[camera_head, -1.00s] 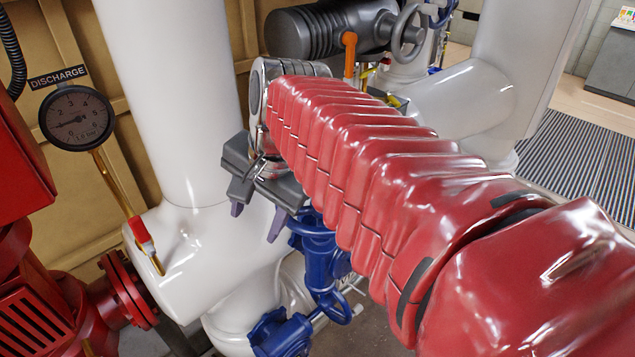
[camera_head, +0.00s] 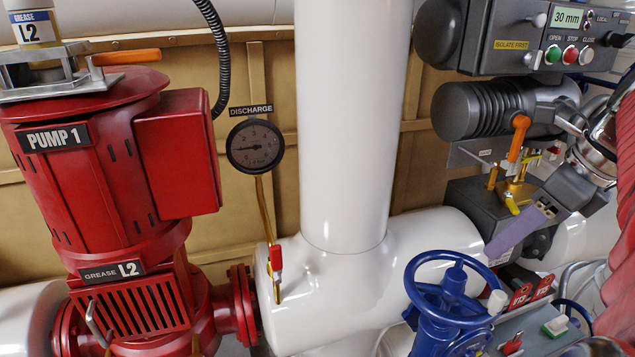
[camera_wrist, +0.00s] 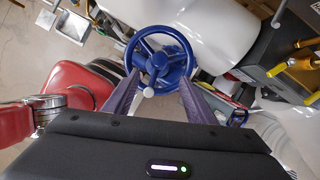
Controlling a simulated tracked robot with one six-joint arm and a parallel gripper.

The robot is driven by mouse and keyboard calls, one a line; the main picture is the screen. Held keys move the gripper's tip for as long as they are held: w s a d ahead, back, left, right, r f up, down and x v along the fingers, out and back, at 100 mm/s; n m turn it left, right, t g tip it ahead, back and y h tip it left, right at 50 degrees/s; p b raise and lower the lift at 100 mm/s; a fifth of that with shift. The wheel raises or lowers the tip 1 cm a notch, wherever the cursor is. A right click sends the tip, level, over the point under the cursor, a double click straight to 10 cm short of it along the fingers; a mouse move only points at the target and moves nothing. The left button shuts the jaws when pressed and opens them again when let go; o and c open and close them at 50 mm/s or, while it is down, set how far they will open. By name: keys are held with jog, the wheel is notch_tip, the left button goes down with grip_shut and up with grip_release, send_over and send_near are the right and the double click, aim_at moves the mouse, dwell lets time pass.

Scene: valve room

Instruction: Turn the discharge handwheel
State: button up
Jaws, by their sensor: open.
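A blue spoked handwheel (camera_head: 455,285) with a white knob on its rim sits low, right of the white pipe with the DISCHARGE gauge (camera_head: 255,145). My gripper (camera_head: 515,232) is above and to the right of the handwheel. One purple finger shows in the head view, pointing down-left. In the wrist view, my open gripper (camera_wrist: 160,78) points at the handwheel (camera_wrist: 158,60), which lies ahead between the two purple fingers. The white knob appears between the fingers. I cannot tell whether either finger touches the rim.
A red pump marked PUMP 1 (camera_head: 95,170) stands left. The white pipe (camera_head: 345,130) rises centrally. A dark grey actuator (camera_head: 490,110), an orange lever (camera_head: 518,138) and brass fittings (camera_head: 515,185) crowd my gripper. A control box with coloured buttons (camera_head: 570,45) is upper right.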

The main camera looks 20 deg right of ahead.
aim_at(459, 275)
jog(key=shift+f, duration=0.1)
jog(key=x, duration=1.3)
jog(key=shift+w+a+f, duration=0.15)
jog(key=shift+f, duration=0.15)
grip_shut()
dwell(0.5)
